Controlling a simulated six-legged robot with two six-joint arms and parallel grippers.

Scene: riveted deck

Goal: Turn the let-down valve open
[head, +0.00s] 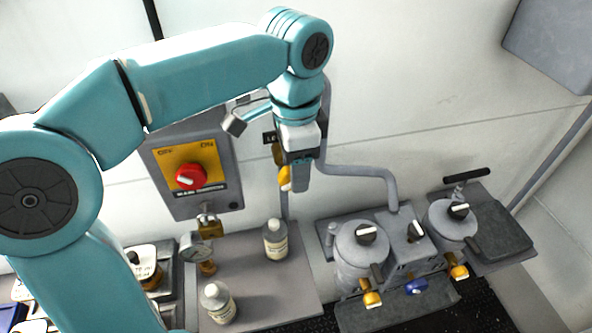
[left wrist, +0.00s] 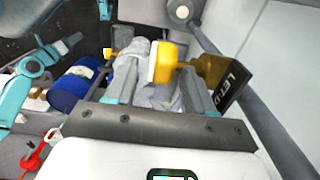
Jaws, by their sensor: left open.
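The let-down valve has a brass body (head: 277,153) and a yellow handle (head: 285,178) on the wall pipe, right of the switch box. In the left wrist view its yellow handle (left wrist: 166,62) is close ahead, beside a black label (left wrist: 231,87) of which "LE" reads clearly. My left gripper (head: 298,186) points down at the handle. In the left wrist view the open jaws (left wrist: 158,88) have the handle between or just beyond their tips; contact cannot be told. In the head view the gripper partly hides the valve. My right gripper is not seen.
A switch box with a red knob (head: 191,177) hangs left of the valve, a padlock (head: 210,226) below it. Two bottles, one here (head: 275,240), stand on the grey shelf (head: 262,292). Grey pots (head: 362,254) with yellow-handled taps stand right. The wall at upper right is mostly clear.

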